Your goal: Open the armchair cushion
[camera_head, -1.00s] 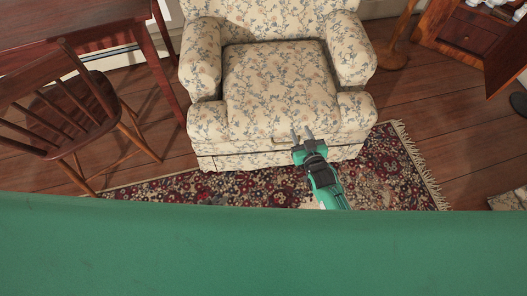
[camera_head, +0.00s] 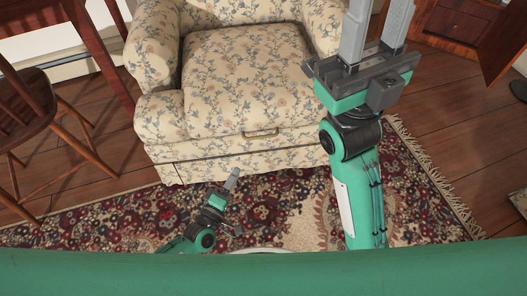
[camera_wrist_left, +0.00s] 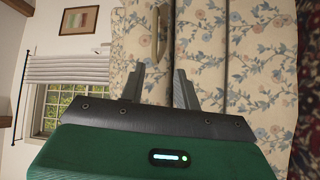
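The floral armchair (camera_head: 160,120) stands on the rug, its seat cushion (camera_head: 245,80) lying flat. A small handle (camera_head: 262,132) is on the front panel below the cushion; it also shows upright in the left wrist view (camera_wrist_left: 160,35). My left gripper (camera_head: 232,180) is low in front of the armchair, below and left of the handle and apart from it. In the left wrist view its fingers (camera_wrist_left: 160,85) are spread with nothing between them. My right gripper (camera_head: 376,30) is raised close to the camera, its fingers apart and empty, covering part of the right armrest.
A patterned rug (camera_head: 110,218) lies under the armchair. A wooden chair (camera_head: 25,115) and a table (camera_head: 95,35) stand at the left. A wooden cabinet (camera_head: 460,25) with an open door is at the upper right. Bare floor (camera_head: 450,105) shows at the right.

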